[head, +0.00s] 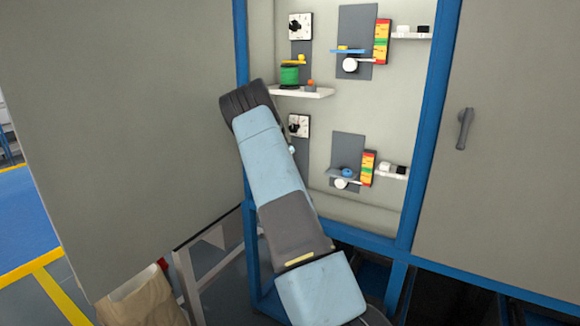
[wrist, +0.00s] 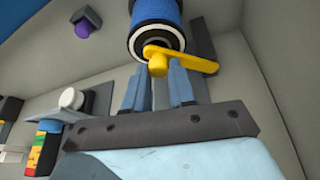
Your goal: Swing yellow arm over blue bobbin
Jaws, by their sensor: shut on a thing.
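The blue bobbin (wrist: 155,14) is at the top of the wrist view, its dark end face towards my gripper. The yellow arm (wrist: 190,60) lies across the lower part of that face and reaches out to the right past the rim. Its yellow knob (wrist: 158,66) sits between the tips of my gripper (wrist: 159,72), which is shut on it. In the head view my own arm hides the gripper, the blue bobbin and this yellow arm.
In the head view a green bobbin (head: 289,76) stands on an upper shelf (head: 305,92) with a small yellow piece above it. Dials, panels and coloured strips fill the cabinet. A blue post (head: 425,130) and a closed grey door (head: 510,150) stand to the right.

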